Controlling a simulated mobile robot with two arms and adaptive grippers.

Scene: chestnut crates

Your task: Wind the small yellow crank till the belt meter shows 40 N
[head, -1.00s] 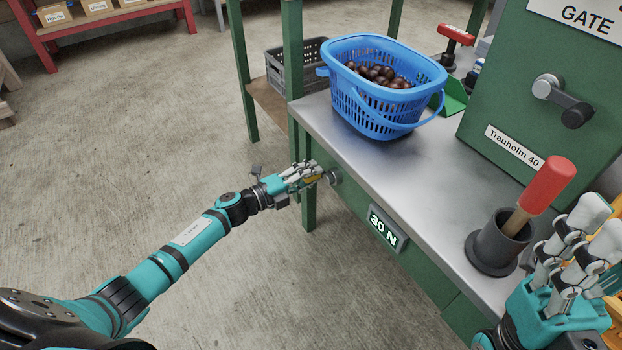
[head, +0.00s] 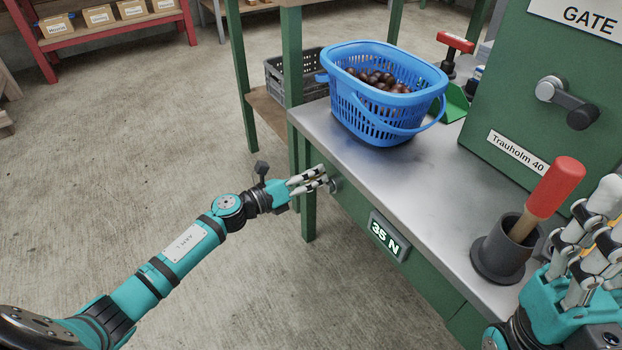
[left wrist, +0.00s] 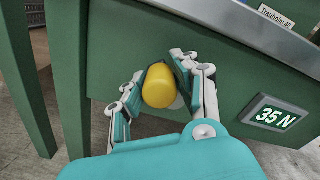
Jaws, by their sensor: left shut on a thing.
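The small yellow crank's knob (left wrist: 158,86) shows in the left wrist view, in front of the green bench side. My left gripper (left wrist: 160,75) is shut on it, with white fingers on both sides. In the head view, my left gripper (head: 318,182) is at the bench's front side, by a grey round hub (head: 335,186); its fingers hide the yellow knob there. The belt meter (head: 387,236) reads 35 N, and the same reading shows in the left wrist view (left wrist: 274,116). My right gripper (head: 590,240) is at the lower right, partly cut off; its opening is unclear.
A blue basket (head: 345,98) of chestnuts stands on the metal bench top (head: 420,190). A red-handled tool (head: 556,188) stands in a dark cup (head: 497,258). A green gate housing (head: 520,95) with a grey crank (head: 570,103) is behind. A green leg (left wrist: 28,80) stands left of the knob.

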